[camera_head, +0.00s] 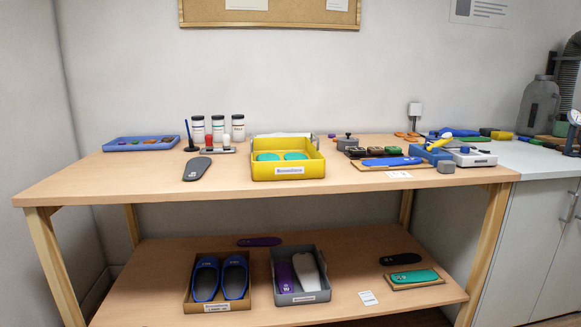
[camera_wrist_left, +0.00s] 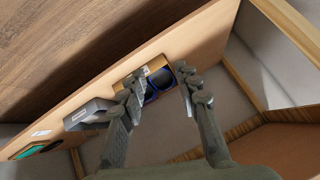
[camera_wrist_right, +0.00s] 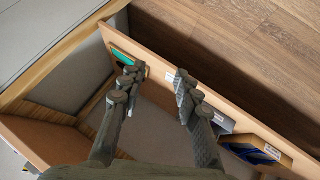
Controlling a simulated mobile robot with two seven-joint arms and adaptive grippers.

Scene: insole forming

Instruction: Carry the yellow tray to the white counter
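The yellow tray (camera_head: 289,172) stands on the upper top of the wooden table, near its front middle. It has a label on its front wall and holds two teal insole pieces (camera_head: 281,156). The white counter (camera_head: 540,158) is at the far right, beside the table. My left gripper (camera_wrist_left: 158,93) is open and empty in the left wrist view, in front of the lower shelf. My right gripper (camera_wrist_right: 157,74) is open and empty in the right wrist view, also by the lower shelf. Neither gripper shows in the head view, and both are apart from the tray.
On the tabletop (camera_head: 130,178) stand a blue tray (camera_head: 141,143), white bottles (camera_head: 238,128), a grey insole (camera_head: 197,168) and a blue insole on a board (camera_head: 392,162). The lower shelf holds a cardboard box (camera_head: 219,304) and a grey box (camera_head: 303,297). Bottles and tools crowd the counter's back; its front is clearer.

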